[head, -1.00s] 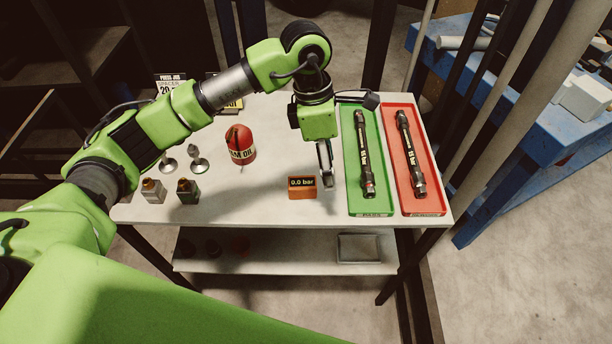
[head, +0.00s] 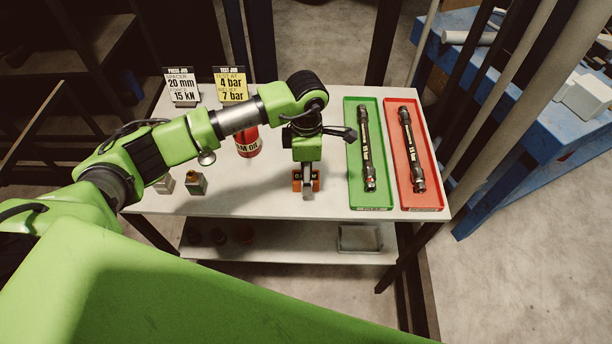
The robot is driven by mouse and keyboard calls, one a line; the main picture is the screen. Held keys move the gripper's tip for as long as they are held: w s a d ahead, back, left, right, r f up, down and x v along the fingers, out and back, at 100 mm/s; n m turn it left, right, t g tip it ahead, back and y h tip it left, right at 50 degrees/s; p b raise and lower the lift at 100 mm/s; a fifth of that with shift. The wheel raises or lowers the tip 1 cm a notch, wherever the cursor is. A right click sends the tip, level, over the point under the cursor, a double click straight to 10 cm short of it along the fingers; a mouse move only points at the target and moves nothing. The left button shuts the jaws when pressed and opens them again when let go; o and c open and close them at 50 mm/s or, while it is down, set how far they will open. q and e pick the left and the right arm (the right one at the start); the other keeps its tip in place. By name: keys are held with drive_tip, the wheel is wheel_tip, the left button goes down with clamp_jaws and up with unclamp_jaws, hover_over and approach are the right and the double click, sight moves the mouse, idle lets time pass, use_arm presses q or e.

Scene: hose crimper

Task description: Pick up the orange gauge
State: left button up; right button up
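The orange gauge (head: 297,182) stands on the white table, in front of the red bottle and left of the green tray. My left gripper (head: 307,190) points down right at the gauge and covers the middle of it, including most of its display. Only the gauge's left and right edges show beside the fingers. I cannot tell whether the fingers are open or closed on it, or whether they touch it. My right gripper is not in view.
A green tray (head: 371,206) and a red tray (head: 422,206) at the right each hold a dark hose. A red bottle (head: 247,149) and small blocks (head: 196,183) are at the left. White (head: 181,87) and yellow (head: 232,88) job signs stand behind. The table's front edge is near the gauge.

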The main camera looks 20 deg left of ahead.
use_arm(q)
drive_tip(key=shift+f, duration=1.25)
drive_tip(key=c, duration=1.4)
drive_tip(key=shift+c, duration=0.2)
drive_tip(key=shift+r, duration=0.15)
